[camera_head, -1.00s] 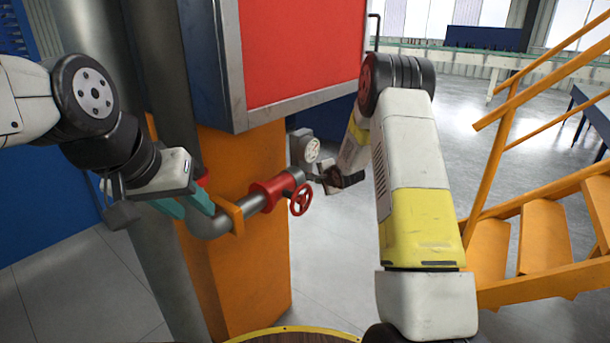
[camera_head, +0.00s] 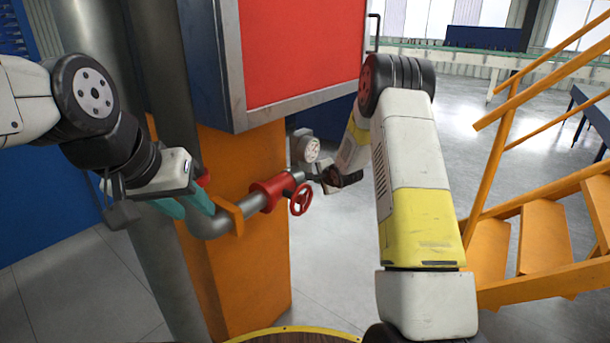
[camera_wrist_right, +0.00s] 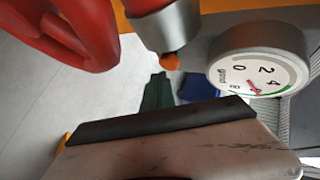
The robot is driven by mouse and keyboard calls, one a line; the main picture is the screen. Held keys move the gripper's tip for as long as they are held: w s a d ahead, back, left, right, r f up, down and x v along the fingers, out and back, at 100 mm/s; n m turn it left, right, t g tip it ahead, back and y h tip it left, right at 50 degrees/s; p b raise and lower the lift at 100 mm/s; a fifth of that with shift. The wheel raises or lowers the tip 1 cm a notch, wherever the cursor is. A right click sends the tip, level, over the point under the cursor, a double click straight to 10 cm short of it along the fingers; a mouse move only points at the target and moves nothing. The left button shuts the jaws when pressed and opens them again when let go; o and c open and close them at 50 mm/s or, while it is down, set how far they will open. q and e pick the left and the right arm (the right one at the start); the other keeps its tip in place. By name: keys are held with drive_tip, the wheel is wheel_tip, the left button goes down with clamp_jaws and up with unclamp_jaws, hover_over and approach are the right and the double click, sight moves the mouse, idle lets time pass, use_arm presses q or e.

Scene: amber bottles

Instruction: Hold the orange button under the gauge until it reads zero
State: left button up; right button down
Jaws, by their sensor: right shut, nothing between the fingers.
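The orange button (camera_wrist_right: 170,63) is a small knob at the end of the grey pipe fitting in the right wrist view. I cannot make it out in the head view. The round white gauge (camera_wrist_right: 258,62) is right of it; its pink needle points away from the 0. The gauge also shows in the head view (camera_head: 311,149). My right gripper (camera_wrist_right: 158,92) is shut and empty, its dark green tip just below the button in the picture; I cannot tell whether they touch. My left gripper (camera_head: 196,208) has teal fingers apart beside the pipe elbow.
A red handwheel (camera_head: 301,199) and red valve body (camera_head: 270,192) sit on the grey pipe (camera_head: 212,224) close to my right gripper. An orange column (camera_head: 250,270) stands behind. Orange stairs (camera_head: 545,235) are at the right. A red panel (camera_head: 300,50) hangs above.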

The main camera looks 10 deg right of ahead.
drive_tip(key=shift+w+a, duration=0.45)
drive_tip(key=shift+a, duration=0.1)
idle(2.0)
idle(1.7)
drive_tip(key=shift+s+d, duration=0.65)
drive_tip(key=shift+d, duration=0.05)
drive_tip(key=shift+s+d, duration=1.7)
drive_tip(key=shift+d, duration=0.15)
